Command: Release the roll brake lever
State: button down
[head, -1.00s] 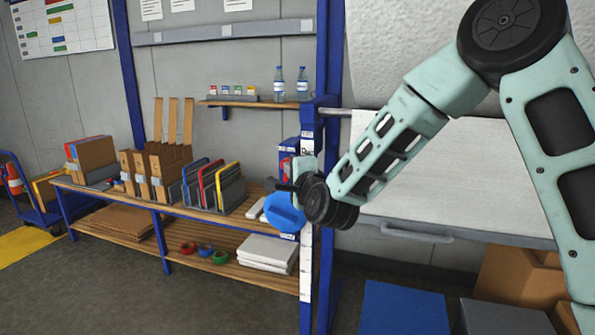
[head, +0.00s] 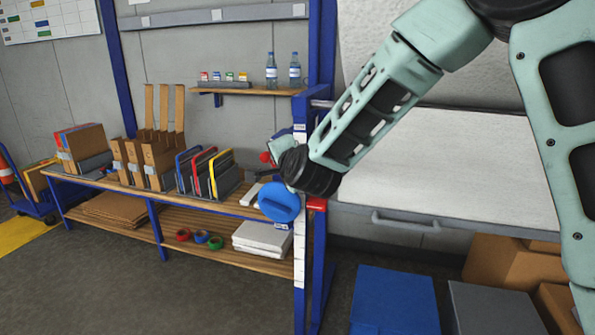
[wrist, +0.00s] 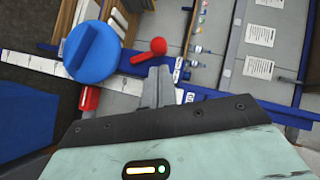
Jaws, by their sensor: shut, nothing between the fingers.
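A red lever with a round knob shows just beyond my fingertips in the wrist view (wrist: 156,47); it looks like the brake lever. In the head view its red knob (head: 266,157) peeks out left of my wrist. My gripper (wrist: 158,72) is shut and empty, its tips just short of the lever's arm; I cannot tell whether they touch it. In the head view my gripper (head: 264,172) is small and partly hidden by my wrist. A large blue round knob (wrist: 91,52) is left of the fingers; the head view shows it (head: 280,202) below my wrist.
A red block (head: 317,204) sits on the blue post beside the knob. A packing bench (head: 190,205) with folders and cardboard stands left. A white-topped surface (head: 440,150) lies right, with a blue box (head: 395,300) and cartons (head: 510,262) below. Floor in front of the bench is clear.

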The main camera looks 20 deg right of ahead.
jog(key=b+v, duration=0.2)
jog(key=v, duration=1.1)
jog(key=shift+s+b, duration=0.3)
jog(key=shift+s, duration=0.05)
